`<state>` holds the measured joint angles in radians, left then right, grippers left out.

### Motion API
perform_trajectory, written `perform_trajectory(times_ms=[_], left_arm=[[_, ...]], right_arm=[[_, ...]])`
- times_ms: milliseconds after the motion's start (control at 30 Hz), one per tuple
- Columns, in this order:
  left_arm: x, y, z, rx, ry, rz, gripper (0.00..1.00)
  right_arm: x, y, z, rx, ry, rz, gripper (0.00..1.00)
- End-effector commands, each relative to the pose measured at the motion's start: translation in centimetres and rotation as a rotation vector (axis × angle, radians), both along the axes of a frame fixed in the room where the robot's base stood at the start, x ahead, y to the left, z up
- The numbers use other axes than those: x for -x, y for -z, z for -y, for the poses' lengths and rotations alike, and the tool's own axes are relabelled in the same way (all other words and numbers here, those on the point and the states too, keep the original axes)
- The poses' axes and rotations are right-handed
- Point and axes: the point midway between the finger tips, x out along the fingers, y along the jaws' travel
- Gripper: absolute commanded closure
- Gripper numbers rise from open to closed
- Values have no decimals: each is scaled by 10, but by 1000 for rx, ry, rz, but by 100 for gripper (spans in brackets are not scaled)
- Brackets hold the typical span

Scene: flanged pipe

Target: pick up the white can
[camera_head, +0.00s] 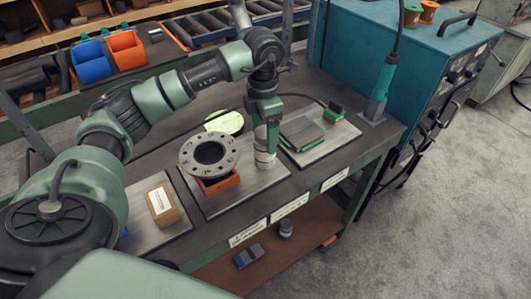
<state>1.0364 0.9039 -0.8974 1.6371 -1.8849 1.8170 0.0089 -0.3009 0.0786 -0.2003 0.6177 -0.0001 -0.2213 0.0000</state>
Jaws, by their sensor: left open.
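The white can (264,161) stands upright on the workbench, on the right part of the middle grey plate, just right of the flanged pipe. My left gripper (267,146) points down from above and is at the can's top. Its fingers hide part of the can's upper side. It is open, and I cannot tell whether a finger touches the can. The flanged pipe (190,157) has a round grey flange with bolt holes and sits over an orange-red block (219,186). My right gripper is not in view.
A pale green disc (224,121) lies behind the flange. A brown box (162,204) rests on the left plate. Dark flat pieces (300,132) and a green item (334,112) lie on the right plate. A green torch-like tool (381,82) stands at the bench's right end.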

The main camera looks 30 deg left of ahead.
Motion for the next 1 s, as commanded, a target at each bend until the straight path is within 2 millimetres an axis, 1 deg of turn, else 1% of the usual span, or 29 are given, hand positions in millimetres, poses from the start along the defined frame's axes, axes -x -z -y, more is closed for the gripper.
perform_trajectory(times_ms=[100,267,400,500,633,833,867,900,967,1000], left_arm=[[1,12,0,1,0,-4,19],[0,29,1,0,1,-5,19],[0,49,1,0,-1,-7,19],[-1,64,1,0,1,-5,19],[-2,74,1,0,0,-2,19],[-2,75,1,-1,1,-1,19],[-2,75,1,-1,1,-1,25],[-2,75,1,-1,1,-1,36],[-2,75,1,-1,1,-1,53],[-2,75,1,-1,1,-1,64]], right_arm=[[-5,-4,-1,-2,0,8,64],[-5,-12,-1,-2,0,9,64],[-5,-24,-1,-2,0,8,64],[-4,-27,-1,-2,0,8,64],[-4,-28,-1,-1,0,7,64],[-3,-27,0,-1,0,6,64],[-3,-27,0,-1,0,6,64],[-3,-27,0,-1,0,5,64],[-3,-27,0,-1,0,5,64],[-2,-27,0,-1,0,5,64]])
